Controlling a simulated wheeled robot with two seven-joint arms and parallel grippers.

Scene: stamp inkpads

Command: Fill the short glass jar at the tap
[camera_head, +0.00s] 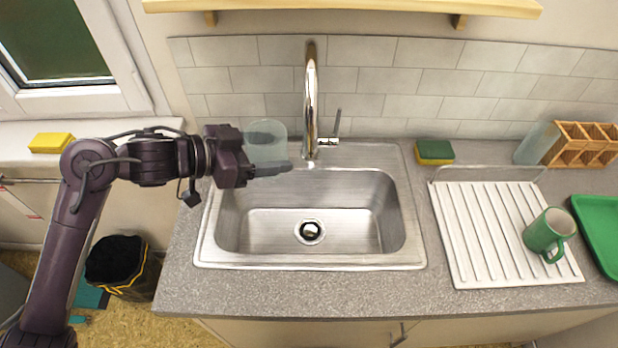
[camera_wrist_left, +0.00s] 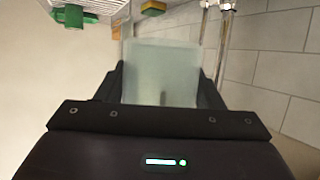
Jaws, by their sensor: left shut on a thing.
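The short glass jar (camera_head: 266,137) is clear and looks upright. My left gripper (camera_head: 262,168) is shut on it and holds it above the left back part of the sink, left of the tap. The jar also fills the middle of the left wrist view (camera_wrist_left: 160,73), between the fingers. The chrome tap (camera_head: 311,100) stands behind the sink, with its lever on the right side. The tap also shows at the top of the left wrist view (camera_wrist_left: 226,40). I see no water stream. My right gripper is not in view.
The steel sink (camera_head: 270,222) is empty, with a drain in its floor. A green and yellow sponge (camera_head: 434,152), a white drying rack (camera_head: 480,235), a green mug (camera_head: 549,233), a wooden crate (camera_head: 580,146) and a green tray (camera_head: 598,225) are to the right. A yellow sponge (camera_head: 52,143) lies left.

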